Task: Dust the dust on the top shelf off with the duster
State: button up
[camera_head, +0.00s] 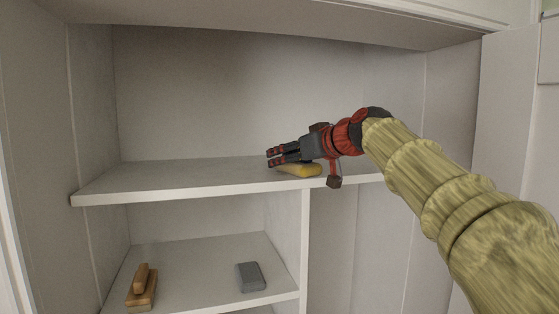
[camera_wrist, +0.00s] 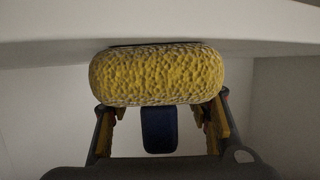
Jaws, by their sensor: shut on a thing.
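My gripper (camera_head: 276,156) is over the front part of the top shelf (camera_head: 150,180), near its right side, reaching in from the right. It is shut on the yellow duster (camera_head: 303,170), which shows just below the fingers at the shelf surface. In the wrist view the duster (camera_wrist: 158,76) is a rounded, pitted, sponge-like yellow body lying across the fingers. A dark blue block (camera_wrist: 158,128) shows below it between the fingers; I cannot tell if it is the duster's handle. The duster is close to a pale surface; contact is unclear. I cannot make out any dust.
The lower shelf (camera_head: 200,280) holds a wooden brush-like item (camera_head: 142,288) at left and a grey block (camera_head: 250,277) at right. The left of the top shelf is clear. A cabinet top edge (camera_head: 300,22) and side walls enclose the space.

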aim_at(261, 170)
jog(key=shift+w+d+b, duration=0.15)
jog(key=shift+w+d, duration=0.1)
jog(key=shift+d, duration=0.5)
jog(key=shift+w+d+b, duration=0.1)
jog(key=shift+w+d, duration=0.1)
jog(key=shift+d, duration=0.5)
jog(key=shift+w+d+b, duration=0.15)
jog(key=shift+w+d, duration=0.1)
jog(key=shift+d, duration=0.5)
jog(key=shift+f, duration=0.1)
jog(key=shift+a, duration=0.1)
